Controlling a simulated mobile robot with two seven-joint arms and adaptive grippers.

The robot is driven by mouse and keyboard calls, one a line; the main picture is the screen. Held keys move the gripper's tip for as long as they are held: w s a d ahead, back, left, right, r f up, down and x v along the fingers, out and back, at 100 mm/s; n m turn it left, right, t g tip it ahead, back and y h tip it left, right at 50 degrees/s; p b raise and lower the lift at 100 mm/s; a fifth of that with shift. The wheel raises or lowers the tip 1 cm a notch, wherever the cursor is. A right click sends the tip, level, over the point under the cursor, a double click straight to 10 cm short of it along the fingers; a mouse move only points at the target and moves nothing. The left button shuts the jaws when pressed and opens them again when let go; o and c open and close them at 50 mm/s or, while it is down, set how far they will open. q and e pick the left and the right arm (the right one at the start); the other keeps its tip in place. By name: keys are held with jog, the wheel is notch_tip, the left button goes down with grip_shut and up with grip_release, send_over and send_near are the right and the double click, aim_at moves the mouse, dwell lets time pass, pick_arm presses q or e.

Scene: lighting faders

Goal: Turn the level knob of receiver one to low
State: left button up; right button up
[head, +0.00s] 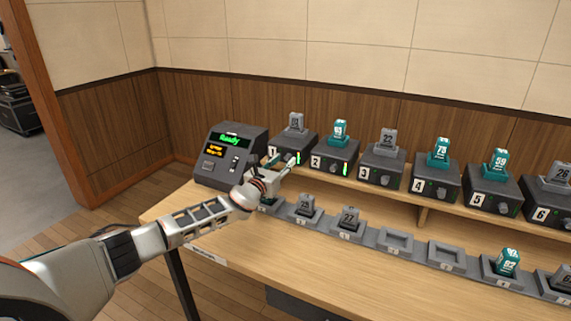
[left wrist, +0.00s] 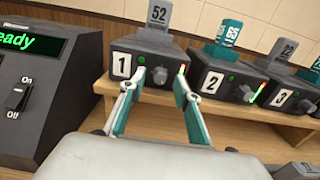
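Receiver one (head: 293,143) is a dark box with a white "1" label at the left end of the shelf. It also shows in the left wrist view (left wrist: 150,44), with a grey pack marked 52 on top. Its level knob (left wrist: 160,75) is on the front face, between a green light and a lit level bar (left wrist: 182,70). My left gripper (head: 291,163) is at this front face and hides the knob in the head view. In the left wrist view the gripper (left wrist: 160,83) is open, one finger on each side of the knob. Contact cannot be told. My right gripper is not in view.
A console (head: 231,155) reading "Ready" stands left of receiver one. Receiver two (head: 335,157) and several more boxes continue right along the shelf. Below, a row of charging trays (head: 395,242) runs along the table (head: 330,262), some empty, some holding packs.

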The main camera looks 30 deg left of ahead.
pick_arm(q)
jog(key=shift+w+f, duration=0.1)
jog(key=shift+w, duration=0.5)
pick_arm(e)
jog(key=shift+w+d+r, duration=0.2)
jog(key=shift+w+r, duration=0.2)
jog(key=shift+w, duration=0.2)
pick_arm(q)
grip_shut()
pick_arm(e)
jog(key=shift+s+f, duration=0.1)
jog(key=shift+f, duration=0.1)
pick_arm(q)
jog(key=shift+n, duration=0.3)
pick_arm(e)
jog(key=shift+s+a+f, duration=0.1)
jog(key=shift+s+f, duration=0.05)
